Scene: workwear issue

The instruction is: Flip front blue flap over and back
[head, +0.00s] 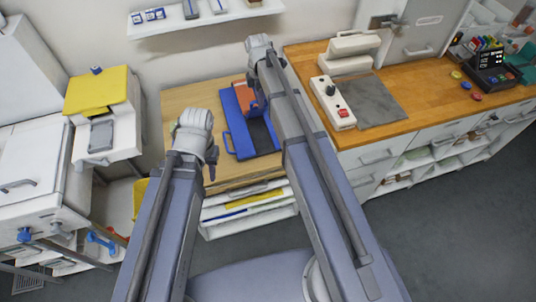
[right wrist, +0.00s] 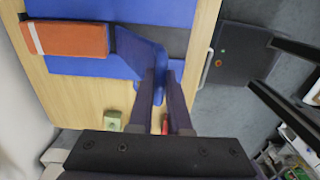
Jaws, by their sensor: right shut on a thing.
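A blue flat piece (head: 240,133) with a dark middle (head: 262,135) lies on the wooden table (head: 180,100); it also shows in the right wrist view (right wrist: 90,66). An orange block with a white stripe (right wrist: 70,38) lies on it. My right gripper (right wrist: 166,76) is shut on a blue flap (right wrist: 138,50), which stands tilted up from the piece beside the orange block. In the head view my right arm hides part of this. My left gripper (head: 211,160) is left of the blue piece, apart from it; its fingers are mostly hidden.
A small green block (right wrist: 112,120) lies near the table edge. A wooden counter (head: 420,95) at the right holds a white control box with a red button (head: 335,103) and a grey mat (head: 368,102). White shelves with papers (head: 250,205) are below the table.

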